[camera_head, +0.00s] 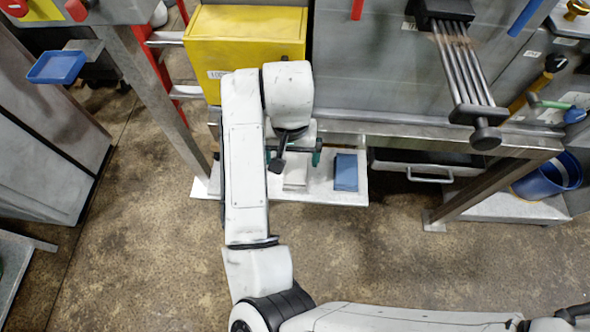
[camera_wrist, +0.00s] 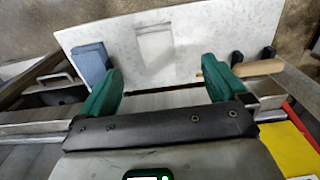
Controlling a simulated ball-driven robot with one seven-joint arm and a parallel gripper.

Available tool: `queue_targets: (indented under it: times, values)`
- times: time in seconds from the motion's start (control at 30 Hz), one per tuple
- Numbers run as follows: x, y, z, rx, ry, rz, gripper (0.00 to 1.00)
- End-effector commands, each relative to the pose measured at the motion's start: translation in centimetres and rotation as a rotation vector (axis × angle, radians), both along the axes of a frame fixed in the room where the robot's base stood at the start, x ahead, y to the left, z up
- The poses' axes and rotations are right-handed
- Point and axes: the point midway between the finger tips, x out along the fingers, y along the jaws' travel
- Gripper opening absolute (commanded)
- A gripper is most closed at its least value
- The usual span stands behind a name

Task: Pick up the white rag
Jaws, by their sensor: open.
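The white rag (camera_head: 296,176) lies folded on a pale low shelf (camera_head: 325,197), partly hidden by my arm and gripper in the head view. In the wrist view the white rag (camera_wrist: 156,45) shows as a flat pale rectangle on the shelf (camera_wrist: 205,32), beyond the gap between my fingers. My gripper (camera_head: 293,157) is open and empty, with green fingers spread apart. In the wrist view my gripper (camera_wrist: 161,68) has one finger on each side of the rag's line, apart from it.
A folded blue cloth (camera_head: 346,171) lies right of the white rag. A metal frame beam (camera_head: 420,138) runs along the shelf's back side. A tool with a wooden handle (camera_wrist: 258,68) shows near one finger. A yellow box (camera_head: 245,50) stands behind; a blue bucket (camera_head: 548,182) sits far right.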

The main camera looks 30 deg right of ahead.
Motion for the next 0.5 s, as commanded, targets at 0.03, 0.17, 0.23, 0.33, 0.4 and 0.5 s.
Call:
queue_targets:
  times: [0.03, 0.17, 0.23, 0.33, 0.4, 0.5]
  values:
    - [-0.1, 0.0, -0.8, 0.0, 0.003, 0.001, 0.99]
    - [0.0, 0.0, -2.8, 0.0, 0.002, 0.001, 0.99]
    - [0.0, -0.1, -3.7, 0.0, 0.001, 0.001, 0.99]
    - [0.0, -0.2, -4.5, -0.001, 0.0, -0.001, 0.99]
    - [0.0, -0.2, -4.9, -0.001, -0.001, 0.0, 0.99]
    - [0.1, -0.4, -5.6, 0.0, 0.0, -0.001, 0.99]
